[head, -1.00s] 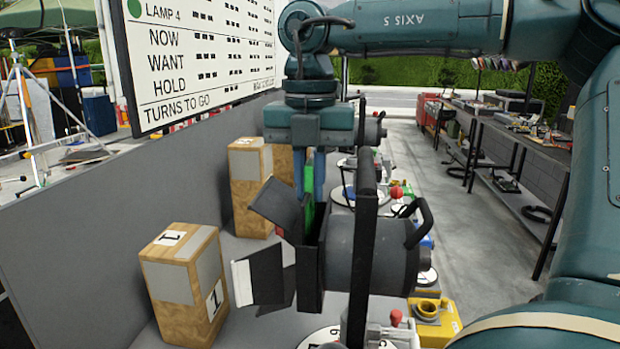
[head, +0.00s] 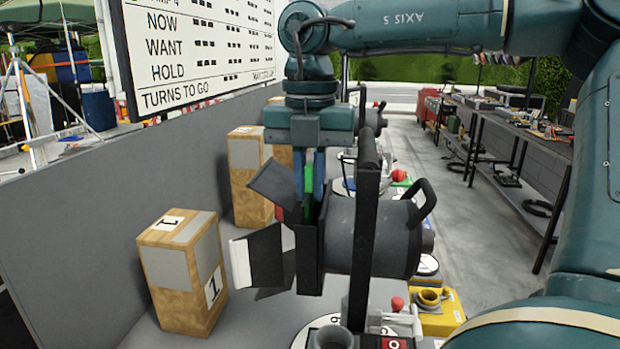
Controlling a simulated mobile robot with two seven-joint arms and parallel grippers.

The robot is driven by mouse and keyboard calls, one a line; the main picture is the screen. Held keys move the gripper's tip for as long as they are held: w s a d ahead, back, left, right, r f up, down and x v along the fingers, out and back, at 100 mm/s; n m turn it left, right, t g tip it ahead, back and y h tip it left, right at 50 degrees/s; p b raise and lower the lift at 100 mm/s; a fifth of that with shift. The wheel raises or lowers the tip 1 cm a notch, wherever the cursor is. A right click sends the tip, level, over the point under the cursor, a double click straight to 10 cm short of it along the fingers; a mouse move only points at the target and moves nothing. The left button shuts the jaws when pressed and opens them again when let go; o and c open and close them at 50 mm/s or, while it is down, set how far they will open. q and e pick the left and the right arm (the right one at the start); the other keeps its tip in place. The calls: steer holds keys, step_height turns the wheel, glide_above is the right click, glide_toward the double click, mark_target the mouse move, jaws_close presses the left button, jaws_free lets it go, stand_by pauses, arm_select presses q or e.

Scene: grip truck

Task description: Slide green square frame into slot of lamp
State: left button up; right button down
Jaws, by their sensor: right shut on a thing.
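The lamp (head: 372,238) is a dark cylinder on a stand, with barn-door flaps and a slotted holder (head: 308,250) at its left front. My right gripper (head: 310,190) points down above this holder and is shut on the green square frame (head: 309,172). Only a narrow green strip of the frame shows, between the blue fingers and close to the top of the slot. The frame's lower part is hidden behind the flaps and holder, so I cannot tell how deep it sits. My left gripper is not in view.
A wooden block marked 1 (head: 183,275) stands left of the lamp, with another wooden block (head: 248,175) behind it. A grey wall (head: 90,230) runs along the left. A workbench (head: 520,135) stands far right.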

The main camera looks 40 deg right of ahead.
steer(key=shift+f+b, duration=0.35)
steer(key=shift+f, duration=0.2)
steer(key=c, duration=1.5)
jaws_free()
steer(key=shift+r, duration=0.15)
steer(key=shift+o, duration=0.5)
step_height(320, 180, up, 13)
steer(key=shift+p, duration=0.8)
